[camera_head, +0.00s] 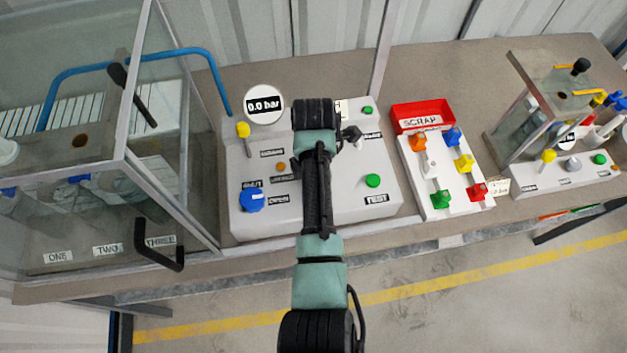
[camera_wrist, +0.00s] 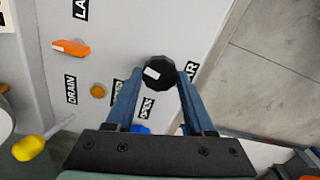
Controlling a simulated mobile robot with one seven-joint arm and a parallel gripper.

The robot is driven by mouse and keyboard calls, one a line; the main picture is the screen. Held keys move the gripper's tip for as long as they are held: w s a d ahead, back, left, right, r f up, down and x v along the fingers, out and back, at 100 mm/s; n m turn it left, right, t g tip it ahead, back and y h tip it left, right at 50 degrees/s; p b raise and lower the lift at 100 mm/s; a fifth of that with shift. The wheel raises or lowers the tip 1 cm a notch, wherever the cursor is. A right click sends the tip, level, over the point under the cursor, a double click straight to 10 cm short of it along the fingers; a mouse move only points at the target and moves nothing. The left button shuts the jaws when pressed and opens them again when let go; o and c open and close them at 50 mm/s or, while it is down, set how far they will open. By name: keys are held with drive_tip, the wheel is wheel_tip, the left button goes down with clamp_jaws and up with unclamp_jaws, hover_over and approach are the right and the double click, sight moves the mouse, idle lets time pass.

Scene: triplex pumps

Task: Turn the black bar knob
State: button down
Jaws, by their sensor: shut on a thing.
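The black knob (camera_wrist: 160,72) is a dark, many-sided knob with a small white mark on its top. It sits on the light grey panel (camera_wrist: 115,35) in the wrist view. My gripper (camera_wrist: 161,76) has its two blue fingers on opposite sides of this knob, shut on it. Printed labels lie around it, one reading OPEN and one ending in AR, partly covered by a finger. In the head view I cannot make out the knob, and my arm covers the middle of the panel.
The wrist view shows an orange handle (camera_wrist: 72,47), an orange button (camera_wrist: 98,91) and a yellow knob (camera_wrist: 28,148). In the head view, a gauge (camera_head: 264,104) reads 0.0 bar, a glass cabinet stands left, and a red SCRAP tray (camera_head: 400,112) stands right.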

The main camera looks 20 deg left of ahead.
drive_tip(key=m+p, duration=0.2)
drive_tip(key=m, duration=0.3)
drive_tip(key=shift+r+m, duration=0.1)
drive_tip(key=shift+m, duration=0.2)
drive_tip(key=m+p, duration=0.1)
drive_tip(key=m, duration=0.4)
drive_tip(key=shift+w+m+p, duration=0.1)
drive_tip(key=shift+m+p, duration=0.2)
drive_tip(key=m+p, duration=0.1)
drive_tip(key=m, duration=0.5)
drive_tip(key=shift+w, duration=0.1)
drive_tip(key=m, duration=0.5)
drive_tip(key=shift+m+p, duration=0.3)
drive_tip(key=shift+p, duration=0.1)
drive_tip(key=m, duration=0.4)
drive_tip(key=shift+d+m, duration=0.1)
drive_tip(key=shift+m, duration=0.2)
drive_tip(key=m+p, duration=0.1)
drive_tip(key=m, duration=1.3)
drive_tip(key=shift+m, duration=0.3)
drive_tip(key=shift+d, duration=0.1)
